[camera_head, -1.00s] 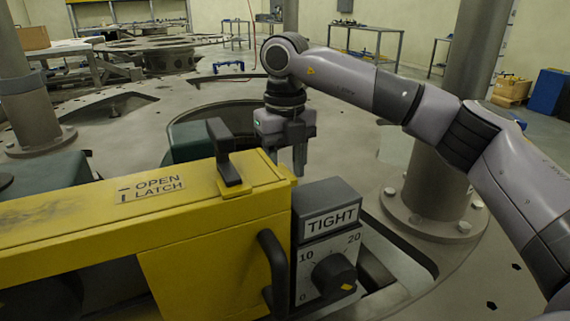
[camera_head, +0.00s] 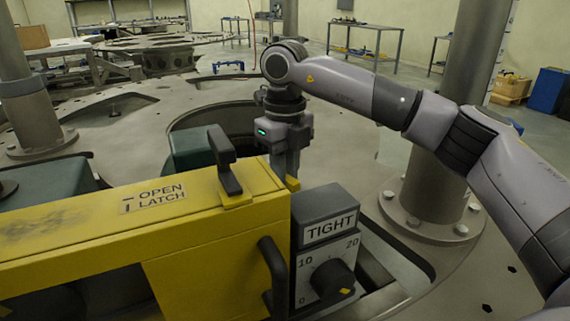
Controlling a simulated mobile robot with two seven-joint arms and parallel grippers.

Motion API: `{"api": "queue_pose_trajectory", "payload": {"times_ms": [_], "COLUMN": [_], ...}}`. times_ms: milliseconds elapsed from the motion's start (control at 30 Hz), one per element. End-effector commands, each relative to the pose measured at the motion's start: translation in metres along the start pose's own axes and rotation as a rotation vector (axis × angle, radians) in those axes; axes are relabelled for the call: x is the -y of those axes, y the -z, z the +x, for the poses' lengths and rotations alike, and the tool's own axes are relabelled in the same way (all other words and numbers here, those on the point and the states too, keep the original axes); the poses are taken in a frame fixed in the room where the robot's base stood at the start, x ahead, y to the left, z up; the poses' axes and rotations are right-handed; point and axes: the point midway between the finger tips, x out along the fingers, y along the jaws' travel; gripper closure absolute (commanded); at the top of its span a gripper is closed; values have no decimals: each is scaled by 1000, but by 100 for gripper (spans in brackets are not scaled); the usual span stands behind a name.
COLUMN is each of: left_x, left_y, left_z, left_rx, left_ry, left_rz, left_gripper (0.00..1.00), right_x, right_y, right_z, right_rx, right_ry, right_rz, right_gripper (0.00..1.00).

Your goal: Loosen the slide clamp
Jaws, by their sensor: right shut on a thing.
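A yellow machine housing (camera_head: 215,235) carries a label reading OPEN LATCH and a dark upright lever (camera_head: 225,162) on top. At its right end is a grey box with a TIGHT sign (camera_head: 330,228). Below the sign is a dial with a black knob (camera_head: 333,278), its yellow mark pointing to the lower right. My right gripper (camera_head: 287,170) points down behind the housing's right end, by a small yellow tab (camera_head: 293,184). It is shut on a part there, which I take for the slide clamp; the grip is mostly hidden. My left gripper is out of view.
A black handle (camera_head: 272,275) stands out from the housing's front beside the dial. A thick grey post (camera_head: 432,185) with a bolted flange rises at right, close to my right arm. Dark green blocks (camera_head: 192,150) lie behind the housing on the wide plate.

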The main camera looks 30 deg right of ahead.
Motion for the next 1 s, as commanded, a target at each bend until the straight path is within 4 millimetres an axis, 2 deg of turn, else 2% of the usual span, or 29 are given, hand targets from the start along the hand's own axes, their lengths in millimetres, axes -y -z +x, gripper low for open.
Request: {"api": "queue_pose_trajectory", "payload": {"times_ms": [1000], "left_x": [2], "left_y": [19], "left_z": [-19], "left_rx": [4], "left_ry": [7], "left_rz": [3], "left_gripper": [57], "right_x": [0], "right_y": [-1], "right_z": [-3], "right_rx": [5], "right_ry": [3], "right_rz": [-957], "right_gripper": [100]}}
